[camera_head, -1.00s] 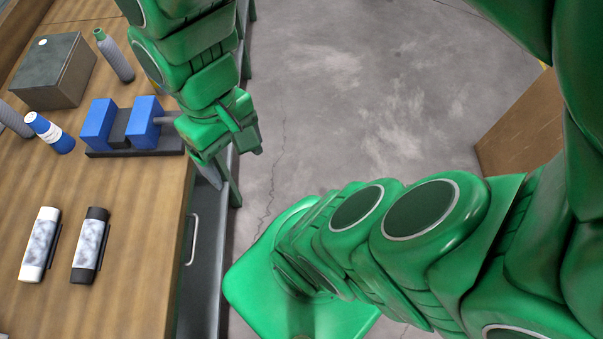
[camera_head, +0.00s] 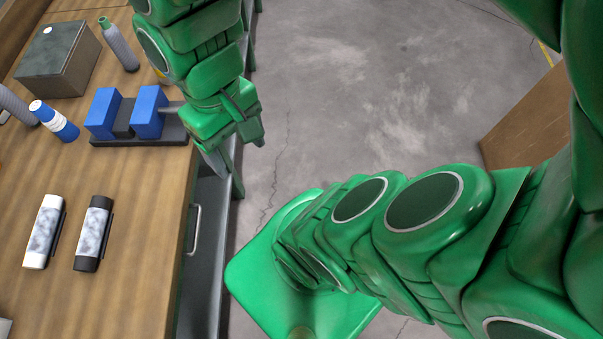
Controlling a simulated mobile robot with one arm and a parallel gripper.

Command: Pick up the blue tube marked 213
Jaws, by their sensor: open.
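A blue tube with a white label band and white end (camera_head: 54,121) lies on the wooden workbench at the left. Its marking is too small to read. My gripper (camera_head: 230,150) is open and hangs at the bench's right edge, to the right of the tube and well apart from it. No object shows between its fingers, though their tips are partly hidden by the green housing.
A vise-like device with two blue blocks (camera_head: 148,111) lies between tube and gripper.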

